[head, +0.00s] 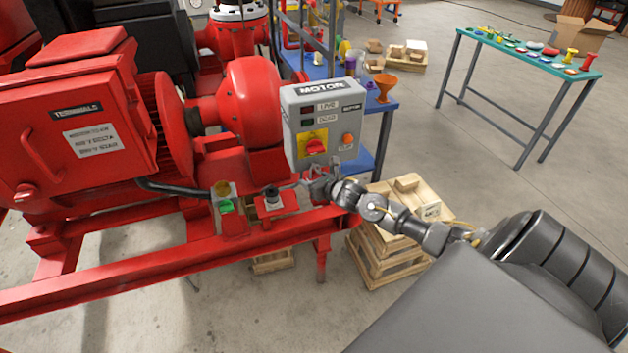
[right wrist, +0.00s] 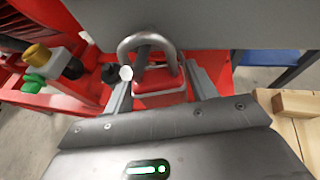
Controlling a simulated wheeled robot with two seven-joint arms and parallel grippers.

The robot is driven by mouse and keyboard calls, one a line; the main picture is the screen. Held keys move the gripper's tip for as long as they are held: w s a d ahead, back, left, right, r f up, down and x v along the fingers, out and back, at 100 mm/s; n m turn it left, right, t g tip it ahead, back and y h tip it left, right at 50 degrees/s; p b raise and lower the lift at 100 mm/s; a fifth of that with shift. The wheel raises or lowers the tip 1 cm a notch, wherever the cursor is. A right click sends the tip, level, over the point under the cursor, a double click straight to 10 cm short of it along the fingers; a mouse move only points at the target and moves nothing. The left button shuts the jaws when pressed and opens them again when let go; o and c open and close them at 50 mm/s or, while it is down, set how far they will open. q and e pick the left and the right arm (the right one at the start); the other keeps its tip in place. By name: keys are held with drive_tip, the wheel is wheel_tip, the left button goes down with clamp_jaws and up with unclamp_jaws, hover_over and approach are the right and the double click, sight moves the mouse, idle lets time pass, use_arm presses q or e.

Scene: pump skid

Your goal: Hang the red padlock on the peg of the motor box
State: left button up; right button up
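The red padlock (right wrist: 160,97) is between the fingers of my right gripper (right wrist: 160,92) in the right wrist view, red body toward me and grey shackle pointing at the box. The fingers appear shut on its body. A dark bar, likely the peg (right wrist: 143,56), shows within the shackle loop; whether the shackle hangs on it I cannot tell. The grey motor box (head: 322,125) stands beside the red pump in the head view, my right gripper (head: 316,186) just below its lower edge. There the padlock is hidden or too small to make out. My left gripper is not in view.
Green, yellow and black knobs (head: 226,206) sit on the red skid frame (head: 180,260) left of my right gripper. Wooden crates (head: 385,245) stand under my right arm. A blue table (head: 375,130) is behind the box, and a green-topped table (head: 525,52) stands far right.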

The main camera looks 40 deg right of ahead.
drive_tip(key=shift+o, duration=1.2)
drive_tip(key=b+v, duration=0.1)
drive_tip(key=v, duration=0.9)
drive_tip(key=shift+s, duration=0.4)
drive_tip(key=shift+r, duration=0.1)
